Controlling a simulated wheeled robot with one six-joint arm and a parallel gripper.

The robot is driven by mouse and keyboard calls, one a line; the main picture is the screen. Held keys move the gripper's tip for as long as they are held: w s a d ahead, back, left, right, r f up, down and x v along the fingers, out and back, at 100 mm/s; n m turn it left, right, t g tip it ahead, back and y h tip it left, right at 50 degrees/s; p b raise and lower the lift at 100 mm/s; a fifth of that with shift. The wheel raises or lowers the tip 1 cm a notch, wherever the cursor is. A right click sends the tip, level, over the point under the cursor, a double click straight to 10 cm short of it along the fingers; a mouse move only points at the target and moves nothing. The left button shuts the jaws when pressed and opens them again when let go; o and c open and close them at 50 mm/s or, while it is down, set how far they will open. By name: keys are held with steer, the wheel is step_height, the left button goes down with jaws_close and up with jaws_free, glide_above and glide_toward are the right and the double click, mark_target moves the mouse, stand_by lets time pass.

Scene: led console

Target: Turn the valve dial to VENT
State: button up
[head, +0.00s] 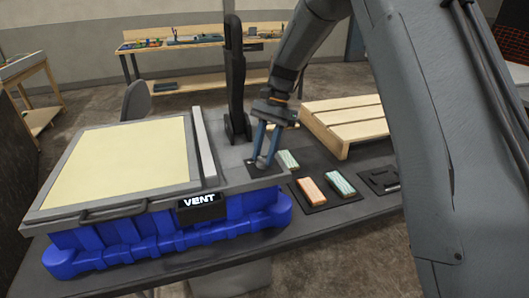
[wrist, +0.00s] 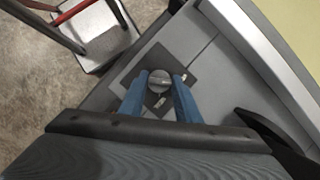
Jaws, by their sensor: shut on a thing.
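The valve dial (wrist: 159,79) is a small round grey knob on a dark square plate (wrist: 185,66) with small pale marks around it. In the head view the dial (head: 261,163) sits at the right end of the grey console top. My gripper (head: 265,157) points down at it, and its two blue fingers are shut on the dial, one on each side in the wrist view (wrist: 160,92). A small display (head: 200,201) on the console's front edge reads VENT in white letters. The mark the dial points to is too small to read.
The console has a pale yellow panel (head: 120,160) and a blue base (head: 150,236). A black upright lever (head: 234,75) stands behind the dial. Green and orange blocks (head: 312,191) lie on dark pads to the right. A wooden pallet (head: 345,120) is behind them.

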steer(key=shift+w+n+h, duration=0.1)
steer(key=shift+n+h, duration=0.2)
steer(key=shift+n, duration=0.6)
steer(key=o, duration=1)
steer(key=shift+o, duration=0.2)
steer(key=b+v, duration=0.2)
steer(key=v, duration=0.5)
steer(key=shift+w+r, duration=0.25)
steer(key=shift+r, duration=0.1)
